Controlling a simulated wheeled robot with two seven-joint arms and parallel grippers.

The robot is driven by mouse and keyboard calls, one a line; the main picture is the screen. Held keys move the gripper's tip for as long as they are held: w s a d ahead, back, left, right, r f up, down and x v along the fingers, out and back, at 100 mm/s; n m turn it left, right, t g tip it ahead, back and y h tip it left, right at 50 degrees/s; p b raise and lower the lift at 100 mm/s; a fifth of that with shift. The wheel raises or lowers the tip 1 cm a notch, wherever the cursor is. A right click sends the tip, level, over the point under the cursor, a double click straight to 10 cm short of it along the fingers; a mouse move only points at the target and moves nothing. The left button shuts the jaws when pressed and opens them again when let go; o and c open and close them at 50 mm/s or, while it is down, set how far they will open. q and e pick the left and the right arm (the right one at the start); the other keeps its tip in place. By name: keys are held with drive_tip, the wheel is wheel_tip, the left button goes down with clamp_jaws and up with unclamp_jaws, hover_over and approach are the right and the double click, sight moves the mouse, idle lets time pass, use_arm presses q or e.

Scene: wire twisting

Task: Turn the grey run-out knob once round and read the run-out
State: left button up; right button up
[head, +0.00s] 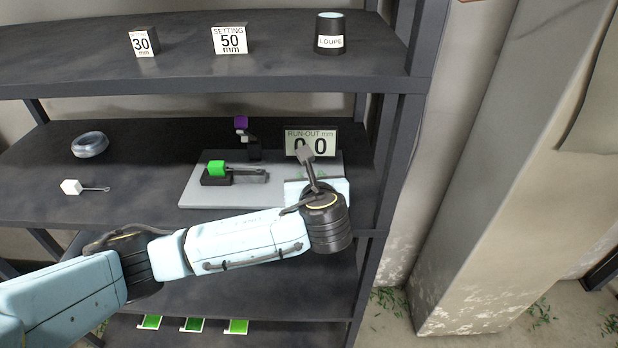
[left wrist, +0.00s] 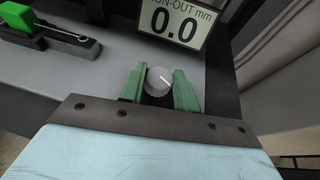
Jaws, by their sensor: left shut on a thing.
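The grey run-out knob (left wrist: 158,80) stands between the green fingers of my left gripper (left wrist: 159,92) in the left wrist view. The gripper is shut on it, and a pale index line shows on the knob's face. In the head view my left wrist hides the knob. The run-out display (head: 311,141) stands just behind and reads 0.0 mm in the left wrist view (left wrist: 176,22); the wrist partly covers its digits in the head view. My right gripper is in neither view.
The grey base plate (head: 195,192) on the middle shelf carries a green block (head: 216,168) and a purple-topped post (head: 241,123). A wire coil (head: 90,144) and a white block with a looped wire (head: 71,187) lie left. Setting blocks (head: 230,40) and a loupe (head: 330,34) stand above.

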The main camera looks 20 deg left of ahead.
use_arm(q)
drive_tip(key=n+g+y, duration=0.2)
drive_tip(key=n, duration=0.1)
drive_tip(key=n+g+y, duration=0.1)
drive_tip(key=y, duration=0.1)
drive_tip(key=shift+w+d+f+n, duration=0.1)
drive_tip(key=shift+w+d+n, duration=0.05)
drive_tip(key=shift+d+n, duration=0.15)
drive_tip(key=shift+g+y, duration=0.3)
drive_tip(key=o, duration=1)
drive_tip(key=shift+a, duration=0.1)
